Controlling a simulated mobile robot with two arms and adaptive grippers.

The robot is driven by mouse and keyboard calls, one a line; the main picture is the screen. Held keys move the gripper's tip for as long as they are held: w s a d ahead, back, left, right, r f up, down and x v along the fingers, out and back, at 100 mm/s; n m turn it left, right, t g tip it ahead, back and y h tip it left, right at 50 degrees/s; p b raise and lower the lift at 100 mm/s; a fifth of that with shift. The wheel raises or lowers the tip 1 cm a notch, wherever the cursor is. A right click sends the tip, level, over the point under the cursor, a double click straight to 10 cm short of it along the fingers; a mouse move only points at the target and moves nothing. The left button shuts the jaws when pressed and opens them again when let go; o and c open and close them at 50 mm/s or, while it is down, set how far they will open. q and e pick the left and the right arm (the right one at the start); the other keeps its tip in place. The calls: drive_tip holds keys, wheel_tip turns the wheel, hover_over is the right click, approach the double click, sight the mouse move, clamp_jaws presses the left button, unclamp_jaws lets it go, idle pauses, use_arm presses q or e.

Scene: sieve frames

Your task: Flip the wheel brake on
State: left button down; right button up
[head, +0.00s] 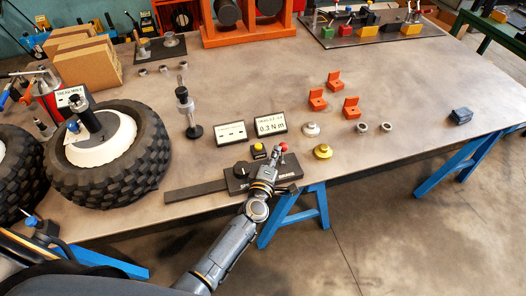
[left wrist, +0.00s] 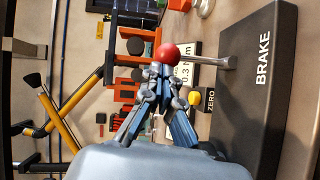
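The brake is a dark box (left wrist: 262,90) marked BRAKE in the left wrist view. A thin metal lever (left wrist: 215,62) comes out of its side and ends in a red ball knob (left wrist: 167,54). In the head view the dark box (head: 236,179) lies near the table's front edge, with the red knob (head: 284,147) at its right end. My left gripper (head: 274,166) is over that end; in the left wrist view its fingers (left wrist: 161,78) come together right at the knob. I cannot tell whether they touch it. My right gripper is not in view.
A treaded wheel (head: 140,150) stands left of the brake. A flat dark bar (head: 197,190) extends left from the box. A yellow button (head: 258,149) and a display reading 0.3 N m (head: 271,126) are just behind. The table's right side is mostly clear.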

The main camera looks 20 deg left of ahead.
use_arm(q)
drive_tip(key=shift+w+d+r, duration=0.3)
drive_tip(key=shift+w+d, duration=0.2)
drive_tip(key=shift+d, duration=0.15)
drive_tip(key=shift+w+d, duration=0.8)
drive_tip(key=shift+d, duration=0.3)
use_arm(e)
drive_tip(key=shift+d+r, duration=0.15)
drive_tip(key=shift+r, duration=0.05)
use_arm(q)
drive_tip(key=shift+d, duration=0.1)
